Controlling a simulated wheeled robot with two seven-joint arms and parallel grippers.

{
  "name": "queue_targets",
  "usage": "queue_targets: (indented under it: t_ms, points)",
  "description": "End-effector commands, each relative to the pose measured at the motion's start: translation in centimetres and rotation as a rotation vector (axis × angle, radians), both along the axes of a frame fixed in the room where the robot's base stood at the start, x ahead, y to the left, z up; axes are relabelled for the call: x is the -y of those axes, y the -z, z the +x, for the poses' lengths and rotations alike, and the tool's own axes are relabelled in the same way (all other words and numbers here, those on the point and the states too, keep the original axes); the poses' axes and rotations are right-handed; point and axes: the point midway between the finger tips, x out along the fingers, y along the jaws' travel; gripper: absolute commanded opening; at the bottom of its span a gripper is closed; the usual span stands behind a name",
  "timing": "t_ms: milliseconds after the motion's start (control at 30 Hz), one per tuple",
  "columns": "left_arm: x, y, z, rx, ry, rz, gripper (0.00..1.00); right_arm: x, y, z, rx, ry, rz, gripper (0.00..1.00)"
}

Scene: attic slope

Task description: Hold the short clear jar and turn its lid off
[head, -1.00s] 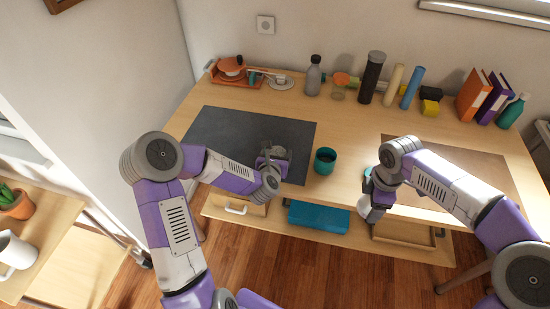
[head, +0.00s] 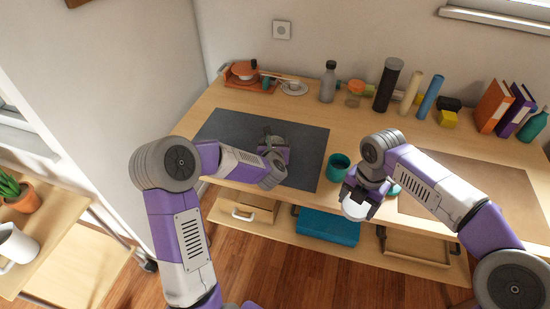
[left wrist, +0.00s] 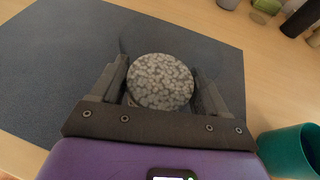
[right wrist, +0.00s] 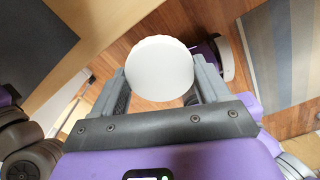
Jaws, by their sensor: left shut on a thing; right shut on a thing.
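My left gripper (head: 276,146) is shut on the short clear jar (left wrist: 160,82) over the dark mat. In the left wrist view the jar is seen from above, its round top filled with pale grey speckles. My right gripper (head: 358,200) is shut on a round white lid (right wrist: 159,68), which also shows in the head view (head: 354,210). The lid is apart from the jar, out in front of the table's front edge, its white face turned to the right wrist camera. The jar's sides are mostly hidden by the left fingers.
A teal cup (head: 339,166) stands between my grippers, close to the right one. The dark mat (head: 225,130) is mostly bare. A blue box (head: 328,226) and trays are on the shelf below. Bottles, tubes and binders (head: 491,104) line the back.

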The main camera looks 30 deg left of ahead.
Motion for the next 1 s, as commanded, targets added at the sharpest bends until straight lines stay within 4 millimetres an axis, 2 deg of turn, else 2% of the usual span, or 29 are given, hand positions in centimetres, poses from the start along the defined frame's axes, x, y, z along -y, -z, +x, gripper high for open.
queue_targets:
  t_ms: [33,200,400,800,833,1000]
  points:
    - [0.0,0.7,0.0,0.000,0.000,0.000,0.00,0.0,0.3,0.0,0.000,0.001,0.000,0.39]
    - [0.0,1.8,0.0,0.001,0.000,0.002,0.00,0.0,0.7,0.0,0.000,0.002,0.000,0.39]
    - [0.1,4.7,0.0,0.001,0.001,0.001,0.00,0.0,1.6,0.0,0.000,0.002,0.000,0.39]
    - [0.1,5.0,0.0,0.003,0.001,0.002,0.00,0.0,2.0,0.0,0.001,0.003,0.000,0.39]
    - [0.1,5.1,0.0,0.002,0.001,0.001,0.76,0.0,2.0,0.0,0.000,0.003,0.000,0.39]
    - [0.1,5.0,0.0,0.002,0.001,0.001,1.00,0.0,1.9,0.0,0.001,0.003,0.000,0.39]
